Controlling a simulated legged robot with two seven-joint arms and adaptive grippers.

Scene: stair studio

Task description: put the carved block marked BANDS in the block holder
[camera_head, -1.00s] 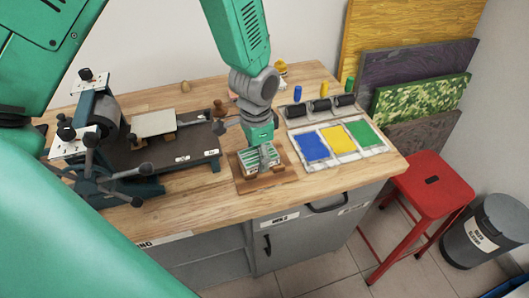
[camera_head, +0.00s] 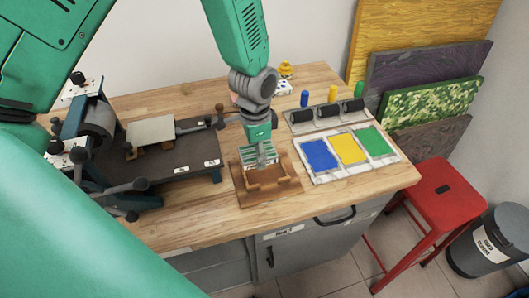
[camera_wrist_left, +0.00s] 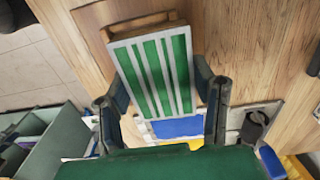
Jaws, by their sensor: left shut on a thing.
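The carved block (camera_wrist_left: 155,75) has green and white stripes along its face; I can read no word on it. My left gripper (camera_wrist_left: 163,105) is shut on it, with a finger on each side. In the head view the gripper (camera_head: 260,142) points down and the striped block (camera_head: 258,156) shows at its tips. The brown wooden block holder (camera_head: 285,187) is right below and in front of the block, with its front rails bare. The block overlaps the holder's back part in the picture; I cannot tell whether they touch. My right gripper is not in view.
A press with a dark bed (camera_head: 185,152) stands left of the holder. An ink tray (camera_head: 352,168) with blue, yellow and green pads lies to the right, with rollers (camera_head: 328,110) behind it. A red stool (camera_head: 445,190) stands on the floor at the right.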

